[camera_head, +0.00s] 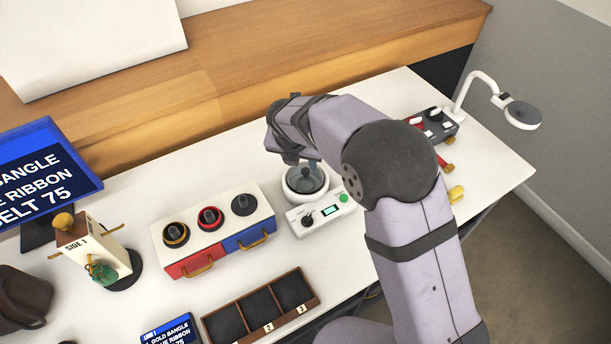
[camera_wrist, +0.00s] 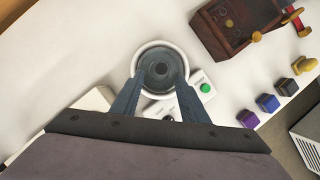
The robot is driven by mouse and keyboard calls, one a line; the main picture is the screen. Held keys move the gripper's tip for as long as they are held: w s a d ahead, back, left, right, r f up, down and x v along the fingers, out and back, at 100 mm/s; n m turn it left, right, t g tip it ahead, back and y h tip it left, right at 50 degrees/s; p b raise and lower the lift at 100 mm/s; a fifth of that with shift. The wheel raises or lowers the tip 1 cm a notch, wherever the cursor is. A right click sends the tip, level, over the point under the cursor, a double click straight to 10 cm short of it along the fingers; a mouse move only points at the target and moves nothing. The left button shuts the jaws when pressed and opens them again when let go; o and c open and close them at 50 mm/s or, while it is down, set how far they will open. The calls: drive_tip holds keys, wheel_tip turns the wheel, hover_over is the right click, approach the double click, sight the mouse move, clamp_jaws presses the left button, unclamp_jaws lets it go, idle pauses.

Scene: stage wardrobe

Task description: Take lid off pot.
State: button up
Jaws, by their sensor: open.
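The pot (camera_head: 306,190) is a small white round vessel on a white control base in the middle of the table. Its dark, glassy lid (camera_head: 304,177) sits on top with a knob at the centre. In the wrist view the pot rim (camera_wrist: 139,60) surrounds the lid (camera_wrist: 160,69). My gripper (camera_wrist: 156,85) is open above the pot, with its two blue-grey fingers apart at the near side of the lid. The head view shows my gripper (camera_head: 303,163) over the pot, partly hidden by my arm. Contact with the lid cannot be told.
The base has a green button (camera_head: 344,198) and a small display. A white box with red and blue drawers (camera_head: 213,231) stands to the left. A compartment tray (camera_head: 261,308) lies in front. A dark wooden box (camera_wrist: 237,28) and several coloured blocks stand to the right.

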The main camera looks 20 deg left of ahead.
sight(305, 170)
drive_tip(key=shift+p+x, duration=0.85)
drive_tip(key=shift+x, duration=2.45)
drive_tip(key=shift+d, duration=0.15)
clamp_jaws()
